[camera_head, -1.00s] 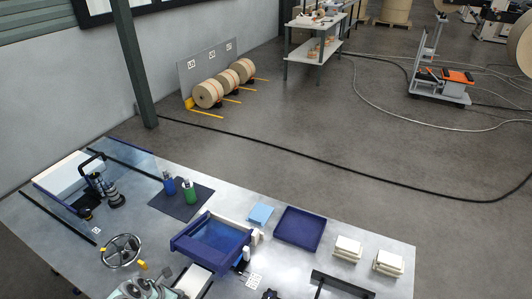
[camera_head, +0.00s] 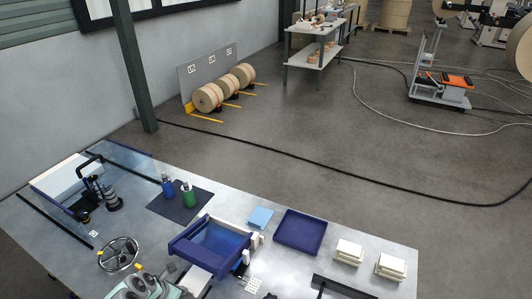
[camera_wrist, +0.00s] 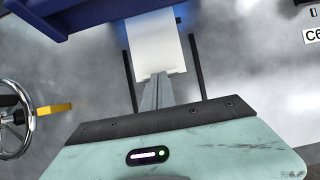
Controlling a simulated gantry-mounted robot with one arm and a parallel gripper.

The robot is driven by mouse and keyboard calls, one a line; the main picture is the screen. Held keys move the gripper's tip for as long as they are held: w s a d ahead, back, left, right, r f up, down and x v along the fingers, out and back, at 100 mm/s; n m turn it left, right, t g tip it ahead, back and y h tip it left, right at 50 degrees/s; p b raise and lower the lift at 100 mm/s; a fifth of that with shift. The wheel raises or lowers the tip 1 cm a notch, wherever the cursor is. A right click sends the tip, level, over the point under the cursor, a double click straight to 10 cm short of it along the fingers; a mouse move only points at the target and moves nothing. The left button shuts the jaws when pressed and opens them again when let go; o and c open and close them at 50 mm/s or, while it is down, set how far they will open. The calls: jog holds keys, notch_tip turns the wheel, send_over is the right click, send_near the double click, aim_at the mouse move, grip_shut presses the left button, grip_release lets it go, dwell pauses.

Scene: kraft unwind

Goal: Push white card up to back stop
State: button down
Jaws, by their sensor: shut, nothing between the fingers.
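The white card (camera_wrist: 154,45) lies flat in the wrist view, between two black guide rails (camera_wrist: 197,68). My gripper (camera_wrist: 156,80) is shut and empty. Its fingertips are at the card's near edge and look to touch it. I cannot make out the back stop in the wrist view. In the head view the dark blue frame (camera_head: 181,250) with a clear blue panel stands on the table, and my teal gripper body is at the bottom edge.
A handwheel (camera_head: 118,254) stands left of my gripper and also shows in the wrist view (camera_wrist: 12,118). A blue tray (camera_head: 300,231), a light blue pad (camera_head: 260,217) and white stacks (camera_head: 391,266) lie to the right. Bottles (camera_head: 187,194) stand on a dark mat.

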jog(key=shift+w+d+b, duration=0.35)
jog(key=shift+w+b, duration=0.05)
jog(key=shift+w, duration=0.2)
jog(key=shift+s, duration=0.1)
jog(key=shift+s+a+r+p, duration=0.15)
jog(key=shift+s+a+p, duration=0.25)
jog(key=shift+p, duration=0.5)
jog(key=shift+s+p, duration=0.35)
jog(key=shift+s, duration=0.1)
notch_tip(320, 180, up, 7)
jog(key=p, duration=0.7)
jog(key=shift+p, duration=0.4)
jog(key=shift+f, duration=0.2)
jog(key=shift+a, duration=0.1)
